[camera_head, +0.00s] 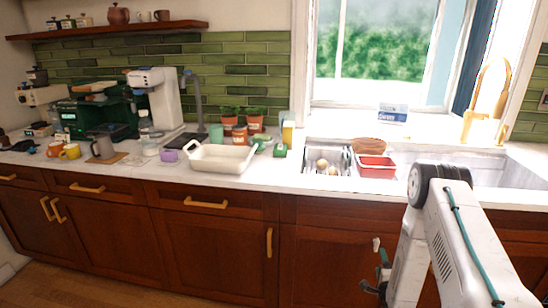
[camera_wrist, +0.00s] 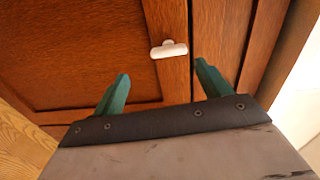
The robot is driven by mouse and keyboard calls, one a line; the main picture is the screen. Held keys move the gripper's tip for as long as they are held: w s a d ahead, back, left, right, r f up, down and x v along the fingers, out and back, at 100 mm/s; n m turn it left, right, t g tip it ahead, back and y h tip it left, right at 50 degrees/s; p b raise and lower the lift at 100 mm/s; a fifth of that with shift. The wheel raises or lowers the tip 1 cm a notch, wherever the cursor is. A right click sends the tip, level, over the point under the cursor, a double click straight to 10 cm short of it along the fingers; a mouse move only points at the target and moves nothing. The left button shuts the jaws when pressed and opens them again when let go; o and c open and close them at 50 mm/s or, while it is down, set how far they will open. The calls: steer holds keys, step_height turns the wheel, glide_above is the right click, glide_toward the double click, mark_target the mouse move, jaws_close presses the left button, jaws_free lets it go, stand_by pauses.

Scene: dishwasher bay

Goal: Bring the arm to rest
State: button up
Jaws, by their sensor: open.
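My gripper (camera_head: 375,269) hangs low in front of the brown cabinet doors, below the counter and right of centre in the head view. In the wrist view my gripper (camera_wrist: 161,69) shows two green fingers spread apart with nothing between them. A small white fitting (camera_wrist: 168,50) on the cabinet front lies just beyond the fingertips in that picture. The white fitting also shows in the head view (camera_head: 376,243), just above the fingers. Whether the fingers touch the cabinet cannot be told. My arm comes in from the lower right.
The white counter (camera_head: 290,182) runs above the cabinets. It bears a cream baking dish (camera_head: 222,158), mugs, coffee machines and potted plants. The wooden floor (camera_head: 120,288) is clear at lower left.

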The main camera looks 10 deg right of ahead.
steer(key=s+a+f+n+g+y, duration=0.1)
steer(key=s+f+n+g, duration=0.1)
steer(key=f+g, duration=0.15)
steer(key=s+f+n+g+y, duration=0.1)
steer(key=s+f+n+g, duration=0.15)
steer(key=f, duration=0.25)
steer(key=s+a+r+n+g+y, duration=0.1)
steer(key=s+a+r+n+g, duration=0.2)
steer(key=s+r, duration=0.8)
steer(key=s+a+r+n+g+y, duration=0.1)
steer(key=s+a+r+n+g, duration=0.2)
steer(key=r, duration=2)
steer(key=s+a+r+n+g, duration=0.3)
steer(key=s+a+r+n, duration=0.7)
steer(key=s+r, duration=0.8)
steer(key=s+a, duration=0.2)
steer(key=a, duration=0.1)
steer(key=shift+y, duration=0.4)
steer(key=shift+a+r, duration=0.1)
